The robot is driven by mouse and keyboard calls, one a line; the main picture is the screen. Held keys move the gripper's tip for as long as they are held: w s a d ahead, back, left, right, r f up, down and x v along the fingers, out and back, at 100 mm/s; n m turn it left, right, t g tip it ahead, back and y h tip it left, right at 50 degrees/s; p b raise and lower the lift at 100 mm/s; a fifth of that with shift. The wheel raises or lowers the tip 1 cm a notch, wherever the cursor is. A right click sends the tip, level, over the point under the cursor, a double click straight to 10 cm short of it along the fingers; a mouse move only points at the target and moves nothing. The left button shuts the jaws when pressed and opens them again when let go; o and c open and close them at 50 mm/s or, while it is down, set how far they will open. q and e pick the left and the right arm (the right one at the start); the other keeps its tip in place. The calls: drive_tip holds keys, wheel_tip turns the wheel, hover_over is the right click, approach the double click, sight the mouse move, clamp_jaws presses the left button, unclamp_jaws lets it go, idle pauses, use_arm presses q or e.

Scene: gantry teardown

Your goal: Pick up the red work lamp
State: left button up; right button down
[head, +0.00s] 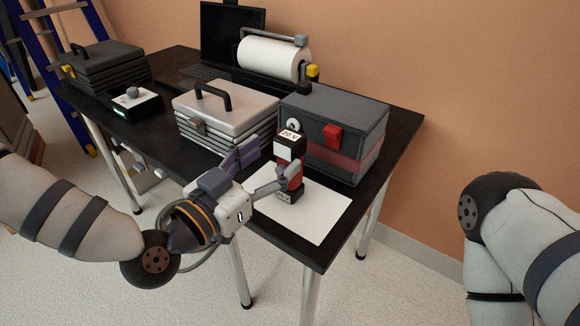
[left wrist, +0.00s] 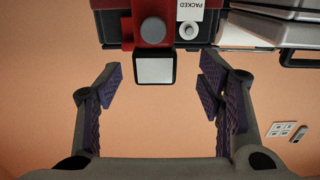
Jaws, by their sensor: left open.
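The red work lamp (head: 289,170) stands upright on a white sheet (head: 318,220) near the table's front right corner. It is red and black with white labels. My left gripper (head: 260,172) is just left of the lamp in the head view, with its fingers apart. In the left wrist view, the lamp (left wrist: 150,28) shows its red body and pale square face at the top centre, beyond the open fingers (left wrist: 160,90). The fingers hold nothing, and one hides part of the lamp's side in the head view. My right gripper is out of view.
A dark box with a red latch (head: 333,136) stands close behind the lamp. A silver case (head: 215,105) is to its left. A paper roll (head: 272,60), a screen (head: 232,28) and a dark case (head: 108,62) are farther back. The sheet's front is clear.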

sight(282, 155)
use_arm(q)
drive_tip(key=x, duration=0.5)
drive_tip(key=shift+d+f, duration=0.2)
drive_tip(key=shift+d, duration=0.15)
clamp_jaws()
